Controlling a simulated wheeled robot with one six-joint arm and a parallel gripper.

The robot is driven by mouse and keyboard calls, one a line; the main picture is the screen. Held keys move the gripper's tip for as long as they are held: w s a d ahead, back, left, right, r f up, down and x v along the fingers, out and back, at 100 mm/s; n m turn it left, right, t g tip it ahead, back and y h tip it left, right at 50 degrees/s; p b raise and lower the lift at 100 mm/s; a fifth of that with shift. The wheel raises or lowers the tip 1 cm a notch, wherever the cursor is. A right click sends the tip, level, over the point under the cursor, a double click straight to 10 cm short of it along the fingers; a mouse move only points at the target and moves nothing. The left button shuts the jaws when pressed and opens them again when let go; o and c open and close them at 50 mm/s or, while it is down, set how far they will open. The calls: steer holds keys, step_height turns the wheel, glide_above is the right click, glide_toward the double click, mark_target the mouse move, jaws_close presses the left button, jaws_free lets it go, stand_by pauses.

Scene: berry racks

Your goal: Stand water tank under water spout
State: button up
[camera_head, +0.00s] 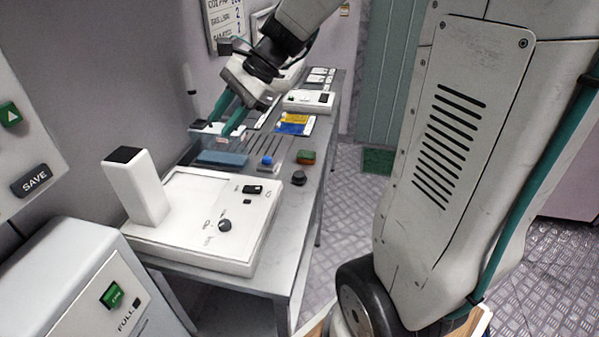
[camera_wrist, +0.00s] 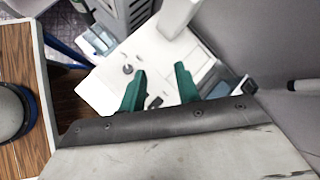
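My gripper (camera_head: 228,122) is over the table in the head view, its green fingers pointing down near a clear box-like thing (camera_head: 208,141) with a pale top, possibly the water tank. I cannot tell whether they touch. In the wrist view my gripper (camera_wrist: 160,84) has its two green fingers apart, with nothing held between them. Behind them is the white panel (camera_wrist: 110,90) with a dial. A bluish clear thing (camera_wrist: 222,82) is partly visible beside the right finger. No water spout can be clearly identified. A white post (camera_head: 137,188) stands on the white panel device (camera_head: 190,225).
A grey machine (camera_head: 75,262) marked FULL stands at the front left. The table (camera_head: 262,277) also bears a blue pad (camera_head: 222,159), a small blue-topped knob (camera_head: 267,161), an orange-green block (camera_head: 306,157) and a black knob (camera_head: 299,178). Open floor (camera_head: 345,200) lies right of the table.

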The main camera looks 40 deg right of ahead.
steer(key=s+f+n+g+h, duration=0.1)
steer(key=s+n+h, duration=0.6)
steer(key=s+n, duration=0.9)
steer(key=s+g, duration=0.1)
steer(key=s, duration=0.6)
steer(key=shift+s+a+f+n+h, duration=0.2)
steer(key=shift+s+n+h, duration=0.05)
steer(key=shift+n+h, duration=0.05)
